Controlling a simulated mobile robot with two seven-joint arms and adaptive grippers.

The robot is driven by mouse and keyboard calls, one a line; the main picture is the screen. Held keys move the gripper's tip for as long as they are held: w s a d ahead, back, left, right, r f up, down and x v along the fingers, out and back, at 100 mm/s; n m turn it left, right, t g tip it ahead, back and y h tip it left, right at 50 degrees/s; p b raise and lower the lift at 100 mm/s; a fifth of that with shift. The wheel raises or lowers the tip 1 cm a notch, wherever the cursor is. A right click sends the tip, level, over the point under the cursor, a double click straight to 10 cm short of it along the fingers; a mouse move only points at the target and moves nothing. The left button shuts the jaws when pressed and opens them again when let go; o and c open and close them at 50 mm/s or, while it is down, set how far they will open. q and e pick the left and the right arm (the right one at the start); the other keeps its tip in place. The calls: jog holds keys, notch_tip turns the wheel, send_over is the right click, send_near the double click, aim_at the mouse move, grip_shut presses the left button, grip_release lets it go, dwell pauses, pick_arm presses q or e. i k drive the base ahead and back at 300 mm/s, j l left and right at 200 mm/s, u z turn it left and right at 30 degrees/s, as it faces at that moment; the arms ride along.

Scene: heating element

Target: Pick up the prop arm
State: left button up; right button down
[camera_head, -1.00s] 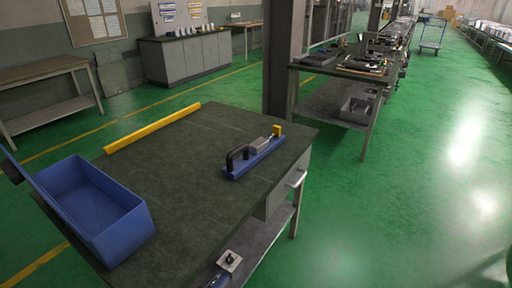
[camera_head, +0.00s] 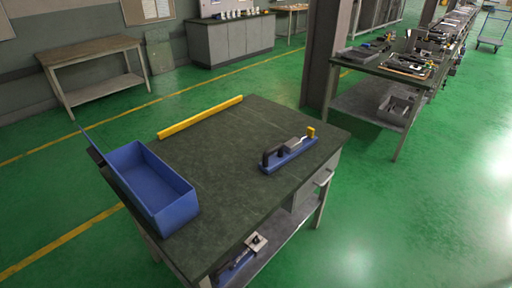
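A blue fixture (camera_head: 289,156) lies on the right part of the dark table (camera_head: 225,190). It has a black upright handle (camera_head: 267,158) at its near left end, a grey block (camera_head: 294,145) on it and a yellow piece (camera_head: 311,132) at its far right end. No part is plainly recognisable as the prop arm; I cannot tell whether it belongs to this fixture. Neither of my grippers is in view.
An empty blue bin (camera_head: 178,213) stands at the table's left edge. A yellow bar (camera_head: 201,117) runs along the far left edge. A metal-topped object (camera_head: 255,243) shows low beside the front edge. The table's middle is clear. A dark pillar (camera_head: 328,55) stands behind.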

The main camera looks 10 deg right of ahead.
aim_at(286, 151)
jog(key=i+l+u, duration=0.2)
jog(key=l+u, duration=0.2)
jog(key=l, duration=0.25)
jog(key=i+l+u, duration=0.2)
jog(key=l, duration=0.15)
jog(key=i+l+u, duration=0.1)
jog(key=l, duration=0.45)
jog(key=i+l, duration=0.1)
jog(key=l, duration=0.45)
jog(key=u, duration=0.05)
